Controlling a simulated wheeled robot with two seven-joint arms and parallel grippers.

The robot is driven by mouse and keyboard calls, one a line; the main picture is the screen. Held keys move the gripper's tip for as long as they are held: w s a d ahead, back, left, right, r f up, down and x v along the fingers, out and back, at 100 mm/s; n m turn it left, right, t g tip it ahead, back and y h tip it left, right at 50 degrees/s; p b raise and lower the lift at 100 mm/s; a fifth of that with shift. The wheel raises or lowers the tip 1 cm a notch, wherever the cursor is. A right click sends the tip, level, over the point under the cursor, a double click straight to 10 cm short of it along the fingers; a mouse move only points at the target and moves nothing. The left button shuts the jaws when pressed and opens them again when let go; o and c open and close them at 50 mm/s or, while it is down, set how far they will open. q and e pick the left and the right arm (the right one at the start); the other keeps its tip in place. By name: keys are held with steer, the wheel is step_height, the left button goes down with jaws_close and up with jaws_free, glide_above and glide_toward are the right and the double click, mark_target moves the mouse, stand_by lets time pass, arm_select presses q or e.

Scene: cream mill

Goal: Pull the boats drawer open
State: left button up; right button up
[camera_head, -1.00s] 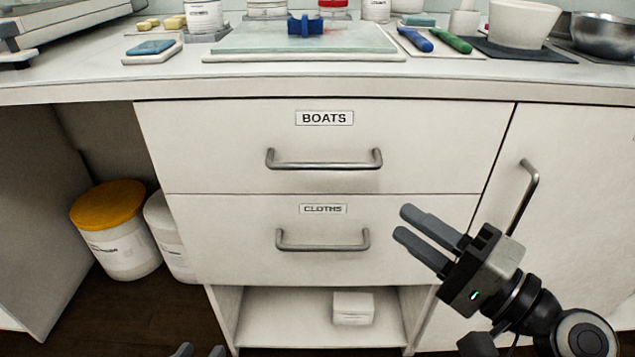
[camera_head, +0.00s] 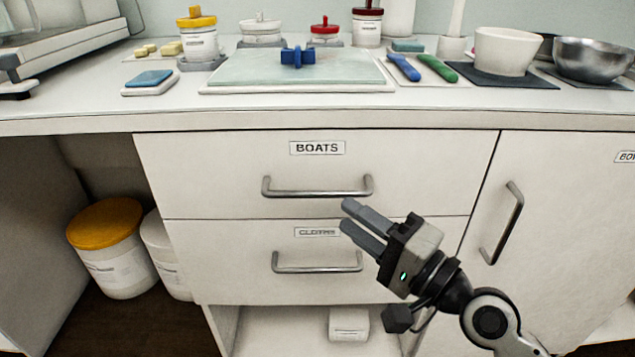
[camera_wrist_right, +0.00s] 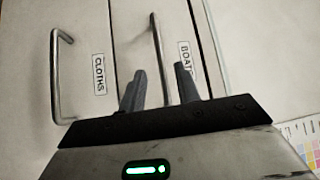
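The boats drawer (camera_head: 225,165) is the upper white drawer, labelled BOATS, and its front sits flush and closed. Its grey bar handle (camera_head: 318,193) runs across the front. In the right wrist view the handle (camera_wrist_right: 156,42) appears as a line between the fingertips, beyond them. My right gripper (camera_head: 346,216) is open and empty. In the head view it is just below the handle's right end, in front of the seam between the drawers. It also shows at the bottom of the right wrist view (camera_wrist_right: 160,75). I see no contact with the handle. My left gripper is out of view.
The cloths drawer (camera_head: 215,275), closed, with its own bar handle (camera_head: 318,268), lies directly below. A cupboard door handle (camera_head: 512,225) stands to the right. The counter (camera_head: 170,120) above holds jars, bowls and a glass plate. A yellow-lidded bin (camera_head: 115,270) stands at lower left.

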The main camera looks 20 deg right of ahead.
mark_target(321, 197)
steer(key=x, duration=0.8)
steer(key=shift+p, duration=0.35)
steer(key=shift+s, duration=0.1)
jaws_close()
